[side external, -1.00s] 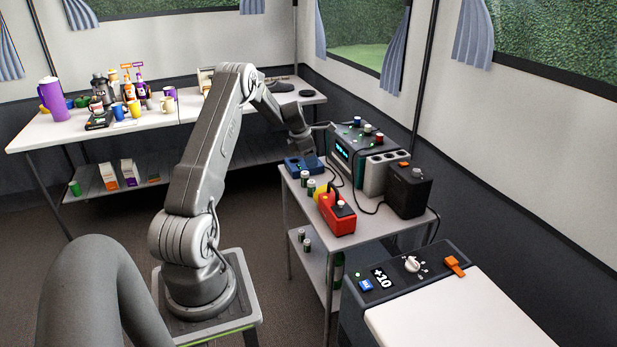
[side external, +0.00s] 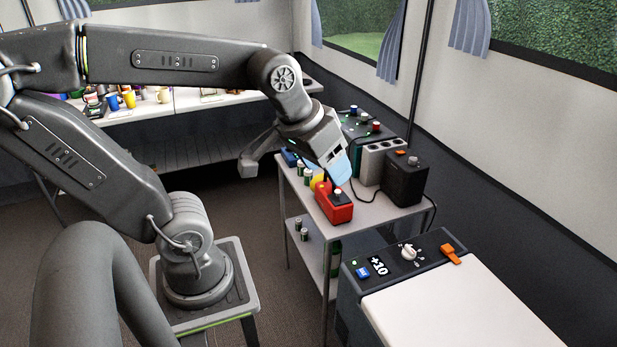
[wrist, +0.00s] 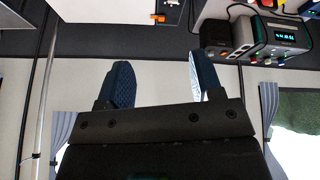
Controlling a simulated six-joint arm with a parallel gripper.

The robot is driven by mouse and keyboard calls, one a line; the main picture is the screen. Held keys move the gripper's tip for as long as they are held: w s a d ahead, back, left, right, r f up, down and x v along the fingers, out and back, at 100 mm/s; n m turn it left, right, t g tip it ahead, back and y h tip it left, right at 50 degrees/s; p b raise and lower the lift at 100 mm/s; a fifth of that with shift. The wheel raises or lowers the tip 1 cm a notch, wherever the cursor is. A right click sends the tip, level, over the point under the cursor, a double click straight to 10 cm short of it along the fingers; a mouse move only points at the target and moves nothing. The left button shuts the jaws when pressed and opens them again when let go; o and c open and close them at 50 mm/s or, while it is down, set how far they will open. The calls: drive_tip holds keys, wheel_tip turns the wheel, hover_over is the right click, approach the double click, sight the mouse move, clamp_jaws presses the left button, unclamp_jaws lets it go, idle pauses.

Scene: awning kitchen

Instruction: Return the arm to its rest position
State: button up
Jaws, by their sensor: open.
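My gripper (side external: 294,171) hangs in the air in front of the small metal trolley (side external: 375,216) in the side external view. Its jaws are apart, with one grey finger to the left and one with a light blue face to the right, overlapping the devices behind. In the wrist view my gripper (wrist: 157,72) shows two dark blue padded fingers wide apart with nothing between them. My arm rises from its pedestal, leans back to the left, and its forearm reaches right across the upper picture.
The trolley carries a red device (side external: 334,207), a black box (side external: 405,180) and several other devices. A white-topped chest (side external: 455,300) stands at the front right. The long table (side external: 150,111) behind holds cups and is partly hidden by my arm. A window and curtains show in the wrist view.

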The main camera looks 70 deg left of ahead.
drive_tip(key=s+m, duration=0.1)
drive_tip(key=s+d+m, duration=0.1)
drive_tip(key=s+f+m, duration=0.1)
drive_tip(key=shift+s+d, duration=0.3)
idle(1.1)
